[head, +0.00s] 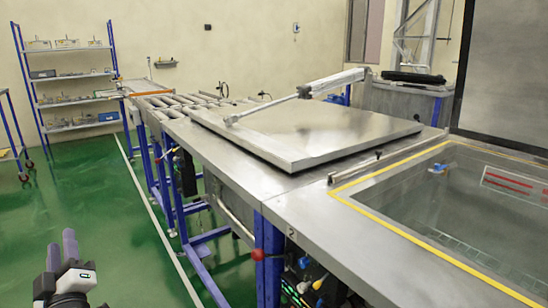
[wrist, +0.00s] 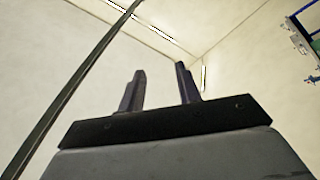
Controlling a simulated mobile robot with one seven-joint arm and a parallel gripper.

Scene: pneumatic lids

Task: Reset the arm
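My gripper (head: 64,245) is at the lower left of the head view, over the green floor and apart from the benches. Its two fingers point up. In the wrist view my gripper (wrist: 160,88) shows two dark fingers with a clear gap between them and nothing in it. It is open and empty. A closed metal lid (head: 310,130) lies on the steel bench, with a pneumatic cylinder (head: 295,94) above it.
A steel bench (head: 330,215) fills the middle and right, with an open yellow-edged tank (head: 400,174) at right. A roller conveyor (head: 180,103) leads away behind. Shelves (head: 72,85) stand at the back left. The green floor (head: 100,200) around my gripper is clear.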

